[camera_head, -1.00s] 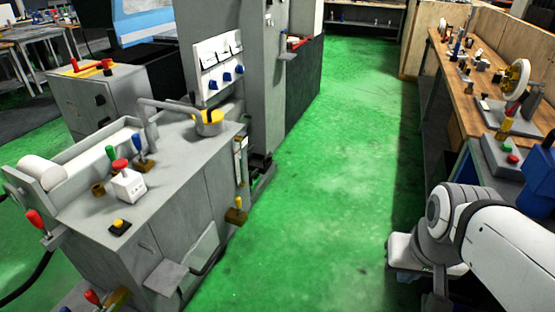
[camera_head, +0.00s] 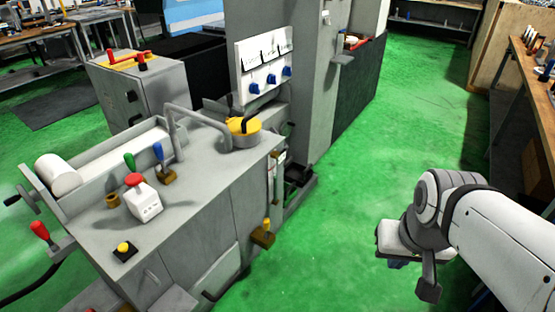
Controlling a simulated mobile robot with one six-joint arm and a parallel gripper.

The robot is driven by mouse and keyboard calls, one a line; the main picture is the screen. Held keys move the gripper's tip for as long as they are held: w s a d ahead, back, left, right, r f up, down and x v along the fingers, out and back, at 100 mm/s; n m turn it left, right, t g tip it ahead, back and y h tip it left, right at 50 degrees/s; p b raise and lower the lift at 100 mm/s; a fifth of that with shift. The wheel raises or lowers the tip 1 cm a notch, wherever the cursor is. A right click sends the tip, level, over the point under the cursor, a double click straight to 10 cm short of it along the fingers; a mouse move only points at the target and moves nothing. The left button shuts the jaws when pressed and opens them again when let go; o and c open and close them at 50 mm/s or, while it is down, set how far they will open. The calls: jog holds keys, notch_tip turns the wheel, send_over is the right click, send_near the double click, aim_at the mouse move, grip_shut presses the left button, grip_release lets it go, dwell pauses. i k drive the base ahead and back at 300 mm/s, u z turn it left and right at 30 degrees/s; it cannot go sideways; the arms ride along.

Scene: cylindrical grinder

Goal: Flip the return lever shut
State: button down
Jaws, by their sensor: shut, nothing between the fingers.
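No label shows which lever is the return lever. On the grey machine cabinet (camera_head: 215,200) stand a green-knobbed lever (camera_head: 129,161) and a blue-knobbed lever (camera_head: 158,152), both roughly upright. A red-knobbed lever (camera_head: 40,231) leans at the cabinet's left end. My white arm reaches in from the right, over the floor and well apart from the levers. My gripper's fingers do not show; the wrist hides them or they are out of frame.
A red button on a white box (camera_head: 143,198), a yellow button (camera_head: 123,250) and a yellow round pot (camera_head: 243,130) are on the cabinet top. A bent grey pipe (camera_head: 185,118) arches over it. The green floor (camera_head: 345,190) is clear between machine and workbench (camera_head: 541,90).

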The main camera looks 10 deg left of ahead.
aim_at(266, 221)
jog(key=u, duration=0.35)
jog(key=i, duration=1.6)
jog(key=u, duration=0.1)
